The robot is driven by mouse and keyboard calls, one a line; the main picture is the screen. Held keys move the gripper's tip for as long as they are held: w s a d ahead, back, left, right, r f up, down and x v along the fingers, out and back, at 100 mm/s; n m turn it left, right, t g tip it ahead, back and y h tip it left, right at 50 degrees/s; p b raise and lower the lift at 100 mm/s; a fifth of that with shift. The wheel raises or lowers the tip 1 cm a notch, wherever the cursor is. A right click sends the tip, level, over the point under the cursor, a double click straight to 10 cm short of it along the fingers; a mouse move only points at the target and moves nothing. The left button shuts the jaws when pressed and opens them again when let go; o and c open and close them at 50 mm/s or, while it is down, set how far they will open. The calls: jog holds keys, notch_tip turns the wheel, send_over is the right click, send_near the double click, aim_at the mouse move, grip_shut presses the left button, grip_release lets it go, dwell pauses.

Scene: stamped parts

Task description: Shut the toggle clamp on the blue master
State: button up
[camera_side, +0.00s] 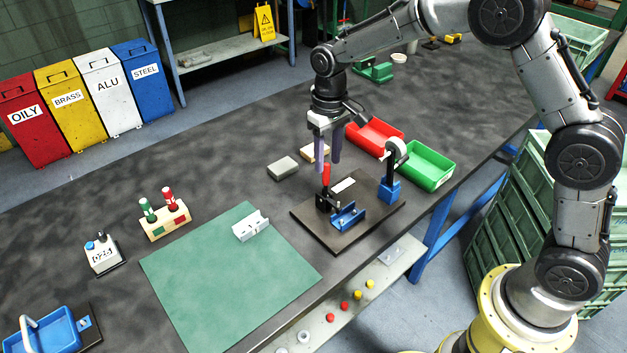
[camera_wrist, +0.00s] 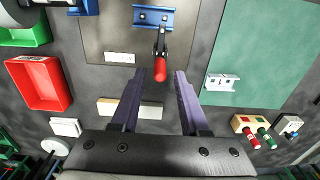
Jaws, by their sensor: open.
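The blue master (camera_side: 347,216), a small blue channel-shaped part, sits on a dark base plate (camera_side: 318,233); it also shows at the top of the wrist view (camera_wrist: 153,17). The toggle clamp (camera_side: 325,201) stands just behind it, with its red handle (camera_side: 326,174) pointing up. In the wrist view the red handle (camera_wrist: 160,78) appears between my fingertips. My gripper (camera_side: 328,166) is open, fingers pointing down, close above the handle. I cannot tell whether a finger touches it. The clamp's contact with the master is too small to make out.
A black-and-blue gauge stand (camera_side: 390,182) rises on the plate's right. Red (camera_side: 374,137) and green (camera_side: 428,165) bins lie behind it. A silver bracket (camera_side: 250,226) rests on the largely clear green mat (camera_side: 225,290).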

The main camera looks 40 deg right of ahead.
jog(key=shift+r, duration=2.15)
jog(key=s+d+r+t, duration=0.2)
jog(key=s+r, duration=0.4)
jog(key=r, duration=0.2)
jog(key=s+d+r+t, duration=0.2)
jog(key=s+d+r, duration=0.1)
jog(key=s+r, duration=0.45)
jog(key=s+f, duration=0.3)
jog(key=s, duration=0.5)
jog(key=s+d+f+t, duration=0.1)
jog(key=s+f, duration=0.2)
jog(key=s, duration=0.5)
jog(key=shift+s+d+t, duration=0.15)
jog(key=shift+s+t, duration=0.1)
jog(key=shift+t, duration=0.05)
